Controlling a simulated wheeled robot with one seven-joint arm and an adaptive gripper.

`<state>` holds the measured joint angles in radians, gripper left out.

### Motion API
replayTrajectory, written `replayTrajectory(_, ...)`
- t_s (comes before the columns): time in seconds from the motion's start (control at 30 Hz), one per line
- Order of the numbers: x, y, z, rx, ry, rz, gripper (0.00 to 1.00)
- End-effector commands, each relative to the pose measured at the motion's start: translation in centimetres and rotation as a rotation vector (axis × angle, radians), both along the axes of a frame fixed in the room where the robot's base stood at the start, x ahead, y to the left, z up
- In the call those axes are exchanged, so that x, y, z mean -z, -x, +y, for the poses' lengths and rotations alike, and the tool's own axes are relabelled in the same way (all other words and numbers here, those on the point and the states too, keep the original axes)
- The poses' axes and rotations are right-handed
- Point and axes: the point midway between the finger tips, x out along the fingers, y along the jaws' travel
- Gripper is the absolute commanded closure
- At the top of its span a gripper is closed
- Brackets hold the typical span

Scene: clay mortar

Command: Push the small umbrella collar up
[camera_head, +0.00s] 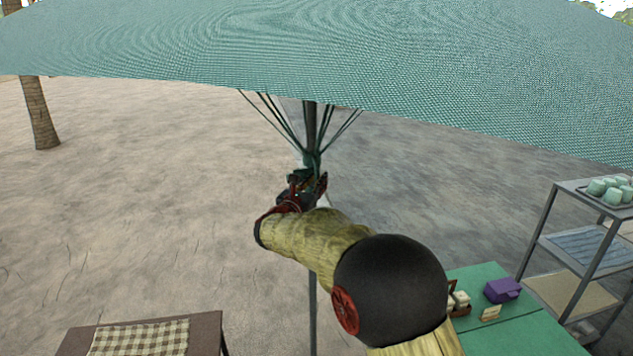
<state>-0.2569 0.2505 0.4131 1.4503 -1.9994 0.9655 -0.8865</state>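A large green umbrella canopy (300,50) spreads across the top of the head view. Its dark pole (312,290) runs down the middle. Thin ribs come down from the canopy and meet at the small collar (312,160) on the pole. My gripper (307,182) is at the pole, at or just below the collar. Its dark and red fingers are small and partly overlap the pole. I cannot tell whether they are closed around the pole or touch the collar. My arm hides part of the pole below the gripper.
A green table (515,335) with a purple box (502,290) and small items stands at the lower right. A metal shelf rack (545,235) with cups (610,188) is at the right. A brown table with a checked cloth (140,338) is at the lower left.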

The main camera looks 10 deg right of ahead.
Motion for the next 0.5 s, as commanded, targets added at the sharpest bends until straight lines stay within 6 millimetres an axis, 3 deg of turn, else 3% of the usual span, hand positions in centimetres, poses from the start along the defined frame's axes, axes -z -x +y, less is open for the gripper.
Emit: replayTrajectory(0.5, -0.16, 0.76, 0.54, -0.001, 0.0, -0.002, 0.72)
